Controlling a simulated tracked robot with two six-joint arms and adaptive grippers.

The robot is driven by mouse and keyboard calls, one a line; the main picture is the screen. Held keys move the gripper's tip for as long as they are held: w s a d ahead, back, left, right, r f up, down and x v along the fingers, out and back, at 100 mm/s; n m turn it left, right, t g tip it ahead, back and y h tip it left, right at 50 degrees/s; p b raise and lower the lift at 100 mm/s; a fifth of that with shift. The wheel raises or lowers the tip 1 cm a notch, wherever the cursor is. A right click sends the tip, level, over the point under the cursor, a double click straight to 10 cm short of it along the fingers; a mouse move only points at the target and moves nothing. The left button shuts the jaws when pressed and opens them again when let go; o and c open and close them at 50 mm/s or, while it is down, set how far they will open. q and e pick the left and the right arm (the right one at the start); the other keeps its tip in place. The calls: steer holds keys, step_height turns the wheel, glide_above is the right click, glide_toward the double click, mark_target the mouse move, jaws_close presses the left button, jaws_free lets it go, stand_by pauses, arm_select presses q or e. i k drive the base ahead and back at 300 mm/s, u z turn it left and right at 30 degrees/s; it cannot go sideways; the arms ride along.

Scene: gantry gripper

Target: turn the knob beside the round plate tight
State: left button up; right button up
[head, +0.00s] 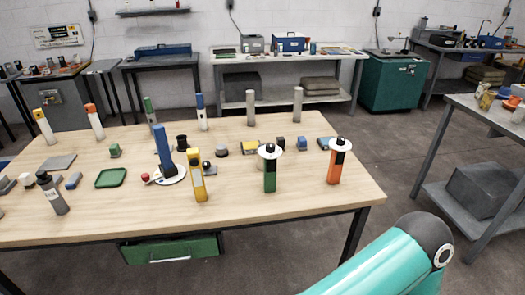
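A round white plate (174,180) lies on the wooden table, left of centre. A tall blue block (163,148) stands at it, hiding part of it. A small red knob-like piece (145,177) is at the plate's left edge, and a dark rounded knob (207,167) sits on a grey base to its right. Green (270,175) and orange (335,167) posts each carry a white disc with a black top. I cannot tell which knob is meant or how tight any is. Neither gripper is in view; only a teal link of my arm shows at lower right.
A yellow block (197,178) stands close right of the plate. A green tray (111,178) and a dark bottle-like piece (53,196) are farther left. Several upright posts line the table's back. The wooden table's (300,205) front right is mostly clear.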

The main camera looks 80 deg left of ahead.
mark_target(206, 165)
steer(key=u, duration=0.2)
steer(key=k, duration=2.15)
steer(key=u, duration=1.25)
steer(key=i, duration=1)
steer(key=u, duration=0.05)
